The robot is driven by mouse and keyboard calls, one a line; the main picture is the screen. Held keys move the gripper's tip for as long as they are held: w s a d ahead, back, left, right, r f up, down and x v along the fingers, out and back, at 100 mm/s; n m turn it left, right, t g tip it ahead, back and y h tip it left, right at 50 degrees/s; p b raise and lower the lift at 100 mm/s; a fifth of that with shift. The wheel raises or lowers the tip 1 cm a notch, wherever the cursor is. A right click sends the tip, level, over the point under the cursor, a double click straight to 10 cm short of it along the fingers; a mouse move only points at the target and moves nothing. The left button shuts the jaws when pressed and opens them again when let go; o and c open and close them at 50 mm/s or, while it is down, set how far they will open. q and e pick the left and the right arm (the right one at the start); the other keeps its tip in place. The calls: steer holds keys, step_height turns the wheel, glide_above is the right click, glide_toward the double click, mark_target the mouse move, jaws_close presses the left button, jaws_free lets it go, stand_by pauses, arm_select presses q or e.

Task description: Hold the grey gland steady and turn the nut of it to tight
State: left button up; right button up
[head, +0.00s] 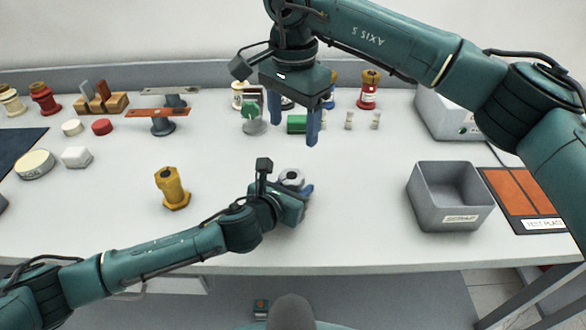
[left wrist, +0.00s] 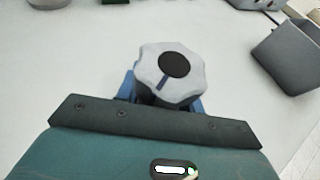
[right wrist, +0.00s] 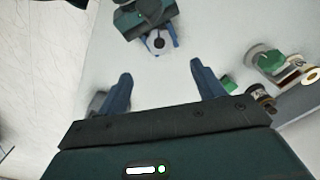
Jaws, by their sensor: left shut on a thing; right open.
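The grey gland (head: 291,178) stands on the table near the middle. In the left wrist view its light grey lobed nut (left wrist: 170,74) shows from above, with a black round centre and a dark blue mark on its near side. My left gripper (head: 300,190) is shut on the gland below the nut; the blue fingers show on both sides of it. The gland's lower body is mostly hidden. My right gripper (head: 293,128) is open and empty, raised above the table behind the gland. In the right wrist view the gland (right wrist: 158,42) shows beyond the open fingers (right wrist: 160,88).
A yellow gland-like part (head: 172,188) stands left of my left gripper. A grey bin (head: 450,195) and an orange test plate (head: 525,195) lie to the right. Several small parts, including a green block (head: 297,124) and a red bottle-like part (head: 368,90), line the back.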

mark_target(293, 174)
step_height(293, 174, down, 12)
steer(key=shift+r, duration=0.1)
stand_by(0.5)
steer(key=c, duration=1)
steer(key=shift+r+m, duration=0.1)
steer(key=shift+m, duration=1.3)
steer(key=o, duration=1)
steer(key=shift+r, duration=4)
